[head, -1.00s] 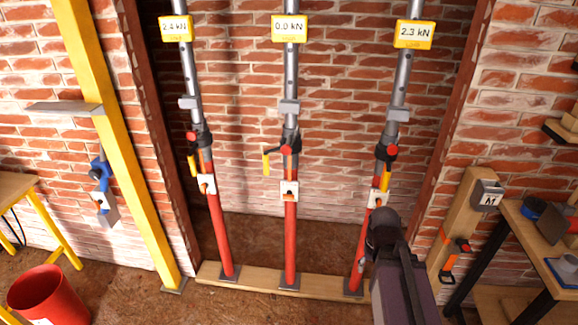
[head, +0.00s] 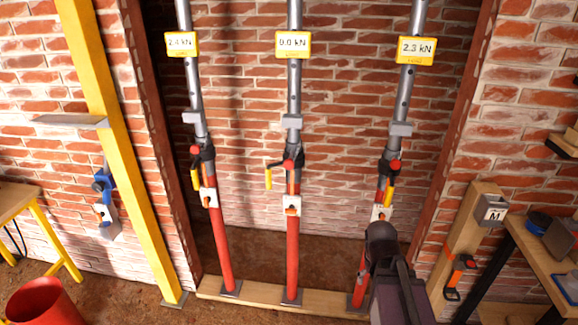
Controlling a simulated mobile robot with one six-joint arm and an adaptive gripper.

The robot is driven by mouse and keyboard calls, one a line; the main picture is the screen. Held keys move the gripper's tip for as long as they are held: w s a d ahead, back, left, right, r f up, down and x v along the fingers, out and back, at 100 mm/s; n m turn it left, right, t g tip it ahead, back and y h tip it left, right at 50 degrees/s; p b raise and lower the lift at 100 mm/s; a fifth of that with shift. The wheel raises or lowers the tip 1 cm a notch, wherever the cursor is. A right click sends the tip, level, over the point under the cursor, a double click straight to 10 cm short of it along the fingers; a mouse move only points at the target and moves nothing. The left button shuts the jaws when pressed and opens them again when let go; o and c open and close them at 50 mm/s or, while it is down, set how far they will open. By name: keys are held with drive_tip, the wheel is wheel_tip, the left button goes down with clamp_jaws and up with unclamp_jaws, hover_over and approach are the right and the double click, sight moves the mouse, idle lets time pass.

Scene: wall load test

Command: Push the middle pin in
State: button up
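Three red-and-grey props stand upright on a wooden sill. The middle prop (head: 293,240) carries a yellow-framed display (head: 293,45) reading 0.0 kN. A grey block (head: 292,121) sits on its tube, above a black collar with a red knob (head: 289,164) and a yellow handle (head: 268,178) sticking out left. Below is a white plate (head: 292,206) with a small orange part at its centre. I cannot tell for sure which part is the pin. My arm shows at the lower right, in front of the right prop's foot. My gripper's fingertips are not in view.
The left prop (head: 222,245) reads 2.4 kN and the right prop (head: 358,280) 2.3 kN. A wooden sill (head: 262,292) runs under them. A yellow post (head: 128,180) and red bucket (head: 45,305) stand left. A bench (head: 545,245) and wooden post (head: 465,235) stand right.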

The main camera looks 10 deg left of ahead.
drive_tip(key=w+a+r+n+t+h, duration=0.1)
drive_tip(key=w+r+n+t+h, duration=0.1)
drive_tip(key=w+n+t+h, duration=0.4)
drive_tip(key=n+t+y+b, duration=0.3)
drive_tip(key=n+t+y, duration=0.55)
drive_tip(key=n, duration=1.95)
approach(289, 165)
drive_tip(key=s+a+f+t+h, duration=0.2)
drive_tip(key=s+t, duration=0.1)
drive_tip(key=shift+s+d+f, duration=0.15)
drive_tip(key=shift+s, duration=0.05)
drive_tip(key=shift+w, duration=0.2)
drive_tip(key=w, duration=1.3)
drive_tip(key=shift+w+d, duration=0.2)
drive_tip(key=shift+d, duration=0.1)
